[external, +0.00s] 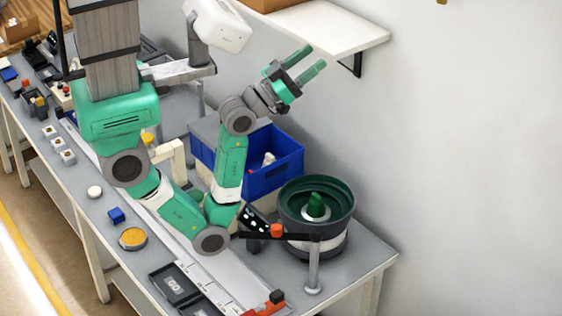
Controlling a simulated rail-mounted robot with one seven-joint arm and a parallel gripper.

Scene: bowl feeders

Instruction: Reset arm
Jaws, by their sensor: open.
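My gripper (306,63) is raised at the upper middle of the external view, in front of the grey wall. Its two green fingers are spread apart and point up and to the right. Nothing shows between them. My arm is bent at the elbow, with its forearm rising above the bench. The gripper is well above the bench and touches nothing that I can see.
A green bowl feeder (340,196) stands at the bench's right end. A blue bin (284,172) sits behind my forearm. A white wall shelf (345,38) is close above the gripper. A black bar on a grey post (313,265) stands before the feeder. The wall side at right is clear.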

